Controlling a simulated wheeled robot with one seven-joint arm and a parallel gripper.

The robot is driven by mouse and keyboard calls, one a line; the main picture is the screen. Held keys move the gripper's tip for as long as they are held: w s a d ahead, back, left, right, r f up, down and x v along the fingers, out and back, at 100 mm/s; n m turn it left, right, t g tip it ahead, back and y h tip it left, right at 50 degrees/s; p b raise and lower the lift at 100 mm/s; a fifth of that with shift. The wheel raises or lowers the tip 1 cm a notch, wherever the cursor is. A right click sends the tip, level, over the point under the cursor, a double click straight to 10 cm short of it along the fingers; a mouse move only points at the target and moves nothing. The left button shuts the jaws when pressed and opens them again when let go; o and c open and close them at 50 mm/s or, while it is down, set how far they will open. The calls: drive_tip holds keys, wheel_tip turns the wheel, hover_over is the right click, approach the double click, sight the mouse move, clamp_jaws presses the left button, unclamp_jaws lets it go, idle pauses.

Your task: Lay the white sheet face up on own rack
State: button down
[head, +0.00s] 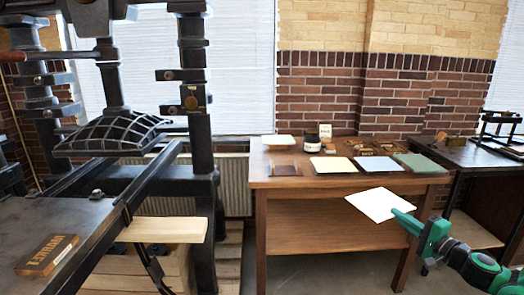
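The white sheet (376,203) is in the air in front of the wooden table's right half, tilted, with its broad upper side toward the camera. No print shows on that side. My green gripper (398,213) comes in from the lower right and is shut on the sheet's right edge. The fingertips are partly hidden at the sheet. I cannot tell which thing is the sheet's own rack; no rack is clearly marked in this view.
A dark bench stands right.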

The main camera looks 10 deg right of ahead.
drive_tip(key=w+a+f+n+g+y, duration=0.1)
drive_tip(key=w+a+f+y, duration=0.1)
drive_tip(key=a+f, duration=0.75)
drive_tip(key=w+a+f+n+g+y, duration=0.15)
drive_tip(key=a+f, duration=0.25)
drive_tip(key=a, duration=1)
drive_tip(key=w+r+m+t+h, duration=0.2)
drive_tip(key=w+r+h, duration=0.1)
drive_tip(key=r, duration=1)
drive_tip(key=shift+w+r, duration=0.3)
drive_tip(key=shift+r, duration=0.05)
drive_tip(key=shift+a, duration=0.1)
drive_tip(key=w+a+r, duration=0.2)
drive_tip(key=w+r, duration=0.2)
drive_tip(key=w, duration=0.2)
drive_tip(key=shift+w, duration=0.35)
drive_tip(key=m, duration=2.7)
